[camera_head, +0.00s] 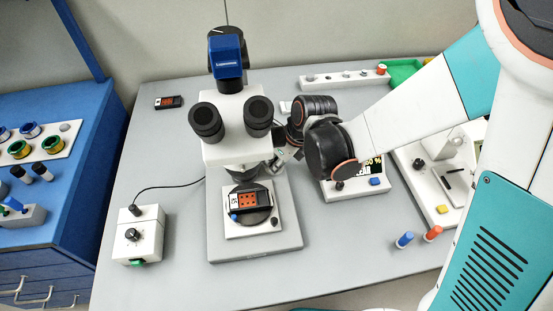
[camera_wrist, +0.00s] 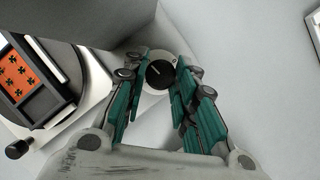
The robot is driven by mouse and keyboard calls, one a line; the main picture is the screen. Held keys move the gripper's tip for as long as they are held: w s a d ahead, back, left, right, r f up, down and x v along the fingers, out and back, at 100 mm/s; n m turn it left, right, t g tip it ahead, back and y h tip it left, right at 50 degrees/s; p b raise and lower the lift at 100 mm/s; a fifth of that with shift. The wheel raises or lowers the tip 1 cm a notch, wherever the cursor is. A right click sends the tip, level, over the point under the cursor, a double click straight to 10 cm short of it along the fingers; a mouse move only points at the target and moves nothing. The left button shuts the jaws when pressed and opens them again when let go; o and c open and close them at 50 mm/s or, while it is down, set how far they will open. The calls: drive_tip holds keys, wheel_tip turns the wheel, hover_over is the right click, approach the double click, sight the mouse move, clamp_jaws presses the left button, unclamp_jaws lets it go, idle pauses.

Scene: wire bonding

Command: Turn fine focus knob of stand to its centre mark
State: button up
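The stereo microscope stand (camera_head: 285,235) is on the grey table. In the wrist view its fine focus knob (camera_wrist: 160,74) is a small black round knob with a white pointer line toward the upper left, on a pale round plate. My gripper (camera_wrist: 162,78) is open, with its teal-padded fingers on the left and right of the knob. A small gap seems to show on each side; whether either finger touches it I cannot tell. In the head view my gripper (camera_head: 285,155) is at the right side of the stand, and the knob is hidden there.
A white control box (camera_head: 140,235) stands to the left. A box with a display (camera_head: 345,190) and blue and red-capped pens (camera_head: 433,233) are to the right.

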drive_tip(key=shift+n, duration=0.4)
